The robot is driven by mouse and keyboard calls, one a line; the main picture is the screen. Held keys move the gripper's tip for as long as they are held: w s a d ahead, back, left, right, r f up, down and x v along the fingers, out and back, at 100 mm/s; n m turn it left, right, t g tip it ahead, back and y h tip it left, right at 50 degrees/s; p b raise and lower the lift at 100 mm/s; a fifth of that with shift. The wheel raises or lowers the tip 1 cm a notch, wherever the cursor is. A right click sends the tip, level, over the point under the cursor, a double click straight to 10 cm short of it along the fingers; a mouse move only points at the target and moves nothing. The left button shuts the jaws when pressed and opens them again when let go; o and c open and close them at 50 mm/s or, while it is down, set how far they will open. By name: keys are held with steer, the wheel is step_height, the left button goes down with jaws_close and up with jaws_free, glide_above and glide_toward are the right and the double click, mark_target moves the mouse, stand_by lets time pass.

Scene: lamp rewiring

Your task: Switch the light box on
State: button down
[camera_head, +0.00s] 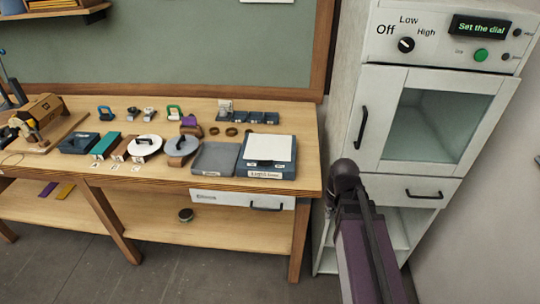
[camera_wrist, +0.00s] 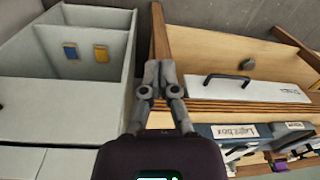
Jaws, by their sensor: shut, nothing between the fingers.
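The light box (camera_head: 284,172) is a blue box with a white top panel at the right end of the workbench. Its front carries a white label, which is readable as "Light box" in the wrist view (camera_wrist: 235,131). The panel is plain white; I cannot tell whether it is lit. I cannot clearly make out its switch. My gripper (camera_wrist: 159,72) is shut and empty, its fingertips together in the wrist view. It appears near the bench's front edge, left of the light box in that view and apart from it.
The workbench (camera_head: 150,174) holds a grey tray (camera_head: 214,159), round discs and small tools. A drawer (camera_head: 243,199) with a black handle hangs under its right end. A tall white cabinet (camera_head: 385,120) with a dial and glass door stands close on the right.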

steer(key=w+a+r+n+y+p, duration=0.3)
steer(key=w+a+r+n+p, duration=0.2)
steer(key=w, duration=0.6)
steer(key=w+a+r+n+y+p, duration=0.3)
steer(key=w+a+r+n+p, duration=0.3)
steer(key=w+a+r+n, duration=0.4)
steer(key=shift+w+n, duration=0.3)
steer(key=shift+w, duration=0.7)
steer(key=shift+f, duration=0.1)
steer(key=b, duration=0.9)
glide_above(265, 162)
steer(key=d, duration=0.1)
step_height(265, 162, down, 8)
steer(key=shift+d+f, duration=0.1)
steer(key=shift+f, duration=0.15)
steer(key=shift+d+f+b, duration=0.2)
steer(key=shift+f+b, duration=0.6)
steer(key=shift+f, duration=0.1)
steer(key=shift+d+f+b, duration=0.2)
steer(key=shift+f+b, duration=0.6)
steer(key=shift+f, duration=0.05)
